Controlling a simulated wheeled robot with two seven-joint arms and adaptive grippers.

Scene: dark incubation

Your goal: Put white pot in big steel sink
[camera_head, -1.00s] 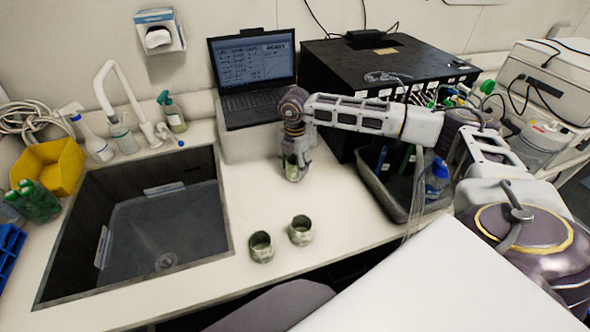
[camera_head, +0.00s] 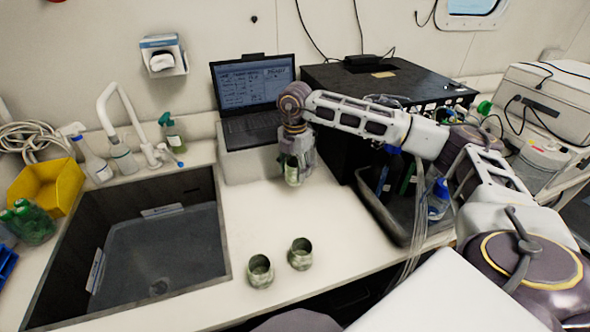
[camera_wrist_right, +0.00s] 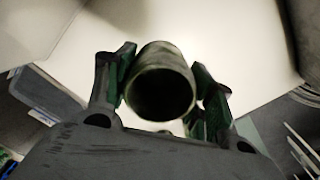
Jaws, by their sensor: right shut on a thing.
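The big steel sink (camera_head: 222,205) is a dark rectangular basin set in the counter at the left. My right gripper (camera_head: 293,180) is over the counter in front of the laptop, to the right of the sink. It is shut on a whitish pot with green stains (camera_head: 292,170). In the right wrist view the held pot (camera_wrist_right: 163,52) sits between the two fingers, its dark open mouth facing the camera. Two similar pots, one left (camera_head: 260,272) and one right (camera_head: 300,256), stand upright on the counter near its front edge. My left gripper is not in view.
A laptop (camera_head: 253,85) stands on a white box behind my gripper. A black box (camera_head: 390,78) and a grey bin (camera_head: 415,228) are at the right. A white faucet (camera_head: 107,105) and bottles line the sink's back edge. The counter between sink and gripper is clear.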

